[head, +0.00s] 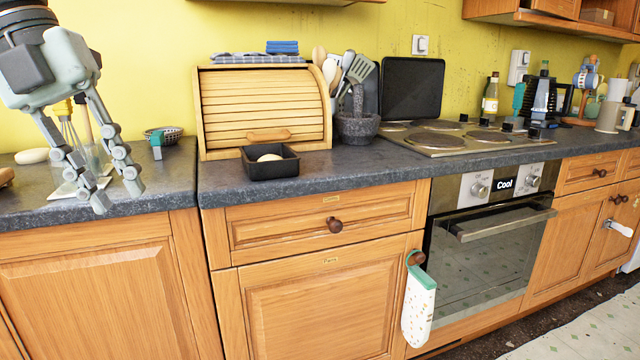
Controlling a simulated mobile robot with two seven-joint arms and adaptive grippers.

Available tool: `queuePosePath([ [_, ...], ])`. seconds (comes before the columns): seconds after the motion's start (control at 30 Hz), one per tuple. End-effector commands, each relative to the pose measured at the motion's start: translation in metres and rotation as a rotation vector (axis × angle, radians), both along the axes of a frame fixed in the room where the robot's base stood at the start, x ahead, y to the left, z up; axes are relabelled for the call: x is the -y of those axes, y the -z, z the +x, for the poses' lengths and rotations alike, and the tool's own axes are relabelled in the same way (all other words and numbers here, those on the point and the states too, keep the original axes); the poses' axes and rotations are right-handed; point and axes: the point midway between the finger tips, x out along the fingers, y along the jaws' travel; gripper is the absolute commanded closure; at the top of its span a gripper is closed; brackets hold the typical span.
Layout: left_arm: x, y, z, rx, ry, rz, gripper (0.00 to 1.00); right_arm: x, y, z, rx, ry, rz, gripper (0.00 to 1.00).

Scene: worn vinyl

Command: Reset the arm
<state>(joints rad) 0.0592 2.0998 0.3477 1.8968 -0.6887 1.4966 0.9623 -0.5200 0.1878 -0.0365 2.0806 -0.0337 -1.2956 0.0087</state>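My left gripper (118,200) hangs at the left side of the head view, above the dark countertop's front edge. Its two jointed fingers point down and stand apart, with nothing between them. Behind its fingers, partly hidden, are a whisk (70,134) and a clear container. My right gripper does not show in the head view.
A wooden roll-top bread box (262,102) stands on the counter (350,168), with a small black tray (285,169) holding a pale object before it. A utensil pot (357,127), a hob (465,138) and an oven (485,255) lie to the right.

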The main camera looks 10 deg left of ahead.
Motion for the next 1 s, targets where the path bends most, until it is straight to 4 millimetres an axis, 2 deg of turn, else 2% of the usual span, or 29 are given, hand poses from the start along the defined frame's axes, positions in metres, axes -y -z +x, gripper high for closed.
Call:
queuePosePath([
  [0.03, 0.008, 0.009, 0.011, 0.027, 0.007, -0.093, 0.74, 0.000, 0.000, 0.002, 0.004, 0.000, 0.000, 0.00],
  [0.2, 0.033, 0.027, 0.054, 0.162, -0.018, -0.422, 0.74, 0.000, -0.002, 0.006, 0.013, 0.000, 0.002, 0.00],
  [0.33, 0.040, 0.037, 0.099, 0.309, -0.134, -0.734, 0.74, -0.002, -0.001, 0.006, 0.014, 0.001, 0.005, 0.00],
  [0.43, 0.025, 0.052, 0.138, 0.440, -0.321, -0.974, 0.74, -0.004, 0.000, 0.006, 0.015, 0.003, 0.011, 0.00],
  [0.53, -0.008, 0.082, 0.171, 0.555, -0.585, -1.151, 0.74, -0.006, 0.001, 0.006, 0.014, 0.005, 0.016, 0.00],
  [0.57, -0.020, 0.096, 0.179, 0.582, -0.677, -1.189, 0.74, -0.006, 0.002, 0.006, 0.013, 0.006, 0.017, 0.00],
  [0.63, -0.050, 0.137, 0.191, 0.631, -0.906, -1.245, 0.74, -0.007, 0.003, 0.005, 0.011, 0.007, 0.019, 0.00],
  [0.7, -0.075, 0.184, 0.194, 0.652, -1.126, -1.258, 0.74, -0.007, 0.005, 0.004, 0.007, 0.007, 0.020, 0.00],
  [0.77, -0.092, 0.226, 0.189, 0.654, -1.302, -1.242, 0.74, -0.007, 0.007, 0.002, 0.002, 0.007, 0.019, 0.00],
  [0.8, -0.100, 0.255, 0.183, 0.643, -1.414, -1.220, 0.74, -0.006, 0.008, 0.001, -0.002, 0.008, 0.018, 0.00],
  [0.87, -0.109, 0.298, 0.171, 0.618, -1.571, -1.175, 0.74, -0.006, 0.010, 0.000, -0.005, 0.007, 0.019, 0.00],
  [0.9, -0.112, 0.327, 0.160, 0.594, -1.670, -1.137, 0.74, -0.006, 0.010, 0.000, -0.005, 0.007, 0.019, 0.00],
  [1.0, -0.109, 0.396, 0.127, 0.510, -1.896, -1.022, 0.74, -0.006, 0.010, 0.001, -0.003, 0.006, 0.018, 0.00],
])
